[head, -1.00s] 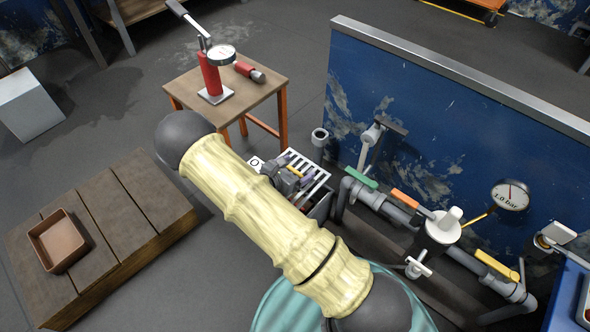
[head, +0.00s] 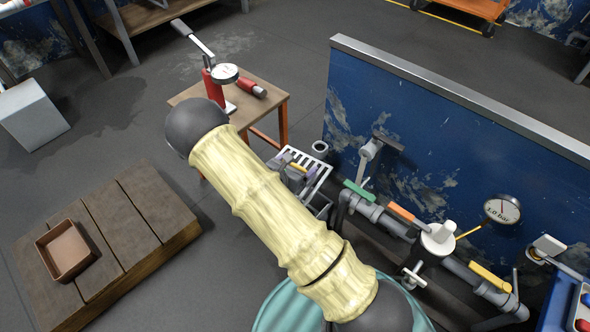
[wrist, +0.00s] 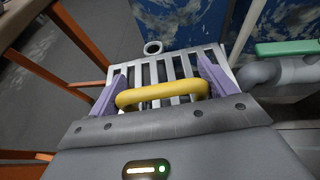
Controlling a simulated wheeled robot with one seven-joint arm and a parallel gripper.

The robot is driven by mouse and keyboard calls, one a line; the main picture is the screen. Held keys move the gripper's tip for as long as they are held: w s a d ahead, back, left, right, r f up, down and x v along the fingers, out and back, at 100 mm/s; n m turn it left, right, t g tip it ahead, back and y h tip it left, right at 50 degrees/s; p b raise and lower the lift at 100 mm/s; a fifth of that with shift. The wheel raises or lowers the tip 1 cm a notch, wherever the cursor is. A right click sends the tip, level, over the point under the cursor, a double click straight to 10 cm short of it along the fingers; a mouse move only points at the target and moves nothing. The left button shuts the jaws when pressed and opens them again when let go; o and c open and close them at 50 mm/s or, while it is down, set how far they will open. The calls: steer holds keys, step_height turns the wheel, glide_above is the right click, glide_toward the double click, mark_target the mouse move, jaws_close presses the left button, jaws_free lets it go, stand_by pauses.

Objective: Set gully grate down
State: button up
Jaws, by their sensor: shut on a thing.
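The gully grate (wrist: 175,66) is a pale metal frame with dark slots and a yellow bar handle (wrist: 160,94). My gripper (wrist: 160,92) is shut on the grate, with its purple fingers at the two ends of the handle. In the head view the grate (head: 320,172) shows beyond my forearm, beside the blue wall, with my gripper (head: 296,170) at its left side. A grey box-like shape lies below the grate, mostly hidden by my arm. I cannot tell whether the grate touches anything beneath it.
A grey pipe run with a green-handled valve (head: 357,190) and a pressure gauge (head: 502,209) lies right of the grate. A small table (head: 270,105) with a red pump stands behind. A wooden platform (head: 150,215) with a brown tray (head: 66,251) is at left.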

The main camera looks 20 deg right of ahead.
step_height(320, 180, up, 20)
steer(key=w+a+n+t+y+p, duration=0.1)
steer(key=n+t+y+p, duration=0.3)
steer(key=p, duration=0.9)
steer(key=shift+a+n+y, duration=0.5)
steer(key=shift+n+y, duration=0.5)
steer(key=shift+n, duration=0.1)
